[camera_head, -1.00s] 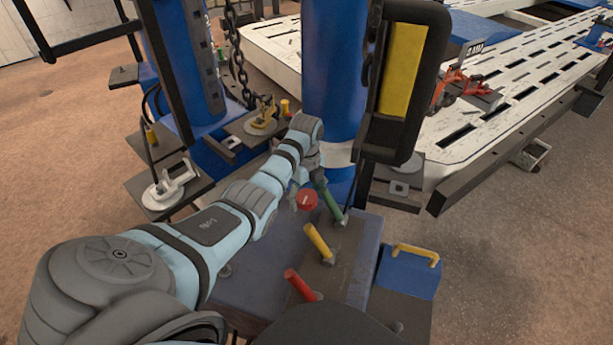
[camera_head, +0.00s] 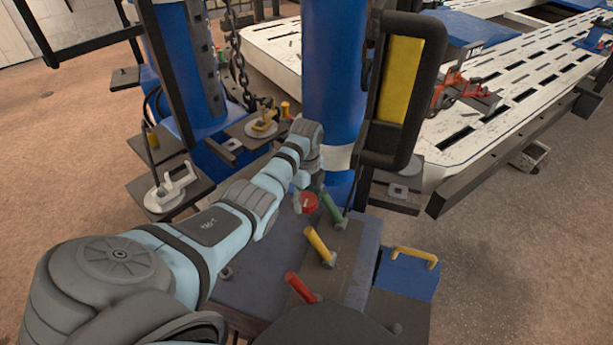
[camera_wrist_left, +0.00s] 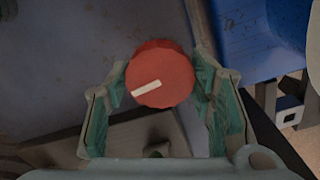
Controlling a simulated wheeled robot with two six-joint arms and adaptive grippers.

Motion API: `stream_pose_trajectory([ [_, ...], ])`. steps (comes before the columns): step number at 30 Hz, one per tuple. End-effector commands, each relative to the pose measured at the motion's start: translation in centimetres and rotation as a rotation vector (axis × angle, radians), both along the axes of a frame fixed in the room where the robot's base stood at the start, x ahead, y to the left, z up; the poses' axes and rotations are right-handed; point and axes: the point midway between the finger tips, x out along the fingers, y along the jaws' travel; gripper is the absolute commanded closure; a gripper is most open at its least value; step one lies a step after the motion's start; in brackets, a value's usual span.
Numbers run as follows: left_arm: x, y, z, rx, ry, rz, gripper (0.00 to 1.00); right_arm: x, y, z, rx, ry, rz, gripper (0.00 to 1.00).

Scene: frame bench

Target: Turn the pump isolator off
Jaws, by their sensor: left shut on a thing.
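The pump isolator is a red round knob (camera_head: 309,203) with a white mark, on the blue-grey bench box in front of the blue post. In the left wrist view the red knob (camera_wrist_left: 160,75) sits between the fingertips, its white mark slanting, lower at its left end. My left gripper (camera_wrist_left: 160,82) is shut on the knob, with a green-padded finger at each side. In the head view my left gripper (camera_head: 306,190) is partly hidden by its own wrist. My right gripper is not in view.
Green (camera_head: 332,210), yellow (camera_head: 319,244) and red (camera_head: 300,287) levers stand close to the knob on the bench box. A blue case with a yellow handle (camera_head: 416,257) is at the right. The blue post (camera_head: 334,75) rises right behind my gripper.

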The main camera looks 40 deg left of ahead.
Motion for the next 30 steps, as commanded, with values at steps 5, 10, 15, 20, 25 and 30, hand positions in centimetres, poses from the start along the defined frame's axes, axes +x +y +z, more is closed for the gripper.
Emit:
stream_pose_trajectory([
  [5,0.0,0.0,0.4,-0.001,0.001,0.125,0.79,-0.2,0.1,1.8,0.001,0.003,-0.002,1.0],
  [10,-0.1,0.0,0.4,0.0,0.001,0.279,0.79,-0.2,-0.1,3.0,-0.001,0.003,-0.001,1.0],
  [15,-0.1,0.0,0.3,0.0,0.001,0.442,0.79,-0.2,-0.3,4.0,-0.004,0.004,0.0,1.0],
  [20,-0.1,0.0,0.3,0.0,-0.001,0.595,0.79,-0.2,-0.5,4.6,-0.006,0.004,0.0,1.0],
  [25,-0.1,0.0,0.3,0.0,-0.001,0.755,0.79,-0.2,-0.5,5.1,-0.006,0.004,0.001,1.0],
  [30,-0.1,0.0,0.2,0.0,-0.002,0.917,0.79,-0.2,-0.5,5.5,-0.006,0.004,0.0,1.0],
])
